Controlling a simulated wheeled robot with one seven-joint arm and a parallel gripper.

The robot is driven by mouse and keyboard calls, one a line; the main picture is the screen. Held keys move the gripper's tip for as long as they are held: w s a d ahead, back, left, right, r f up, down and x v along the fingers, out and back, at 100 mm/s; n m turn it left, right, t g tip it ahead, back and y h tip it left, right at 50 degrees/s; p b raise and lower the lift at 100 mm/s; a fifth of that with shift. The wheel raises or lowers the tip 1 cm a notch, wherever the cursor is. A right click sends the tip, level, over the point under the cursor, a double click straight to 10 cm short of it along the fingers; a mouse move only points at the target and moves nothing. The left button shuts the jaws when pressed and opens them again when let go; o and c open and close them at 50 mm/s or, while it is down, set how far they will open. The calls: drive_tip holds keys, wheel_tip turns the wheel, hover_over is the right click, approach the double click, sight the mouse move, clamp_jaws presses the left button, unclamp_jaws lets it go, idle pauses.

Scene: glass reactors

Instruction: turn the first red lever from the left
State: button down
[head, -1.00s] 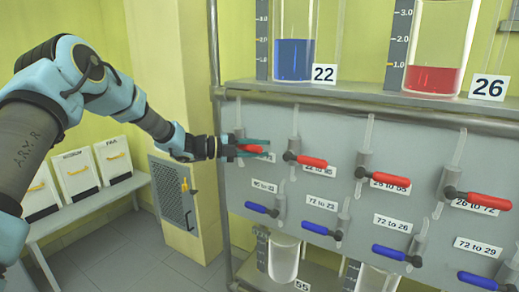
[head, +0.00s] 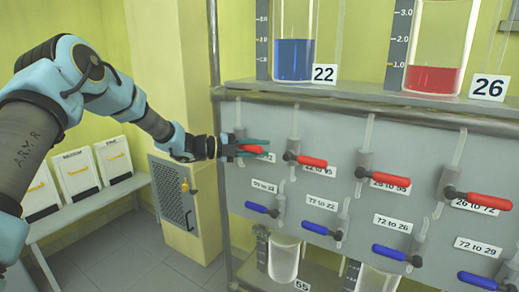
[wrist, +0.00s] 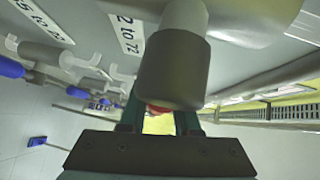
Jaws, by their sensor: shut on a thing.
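The first red lever from the left (head: 252,149) sticks out sideways from its valve on the grey panel, at the panel's left end in the head view. My gripper (head: 262,148) reaches it from the left, and its teal fingers are shut around the handle. In the wrist view the fingers (wrist: 160,122) show on both sides of a small red piece of the lever (wrist: 157,108). A dark grey cylinder of the valve (wrist: 172,70) hides most of the lever there.
Several other red levers, such as the second one (head: 311,161), run along the panel (head: 335,150) to the right. Blue levers (head: 262,208) sit in a row below. A shelf above holds glass vessels with blue liquid (head: 293,60) and red liquid (head: 434,79).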

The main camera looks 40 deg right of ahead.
drive_tip(key=shift+b, duration=0.35)
drive_tip(key=shift+w+a+r+n+t+h+b, duration=0.35)
drive_tip(key=shift+w+r+n+t+h+b, duration=1.45)
drive_tip(key=shift+n+b, duration=1.75)
drive_tip(key=shift+w+a+r+n+t+h+b, duration=0.4)
drive_tip(key=shift+w+r+n+t+h+b, duration=0.8)
drive_tip(key=shift+n+h+b, duration=1.75)
drive_tip(key=shift+w+a+r+n+t+h+b, duration=0.35)
drive_tip(key=shift+w+r+n+t+h+b, duration=1.1)
drive_tip(key=shift+n+b, duration=2.7)
drive_tip(key=shift+s+r+n+t+p, duration=0.2)
drive_tip(key=shift+s+n+t+p, duration=0.15)
drive_tip(key=shift+n+t+p, duration=0.25)
drive_tip(key=c, duration=0.6)
unclamp_jaws()
drive_tip(key=shift+r, duration=0.1)
drive_tip(key=shift+c, duration=0.2)
drive_tip(key=b+v, duration=0.2)
drive_tip(key=v, duration=0.9)
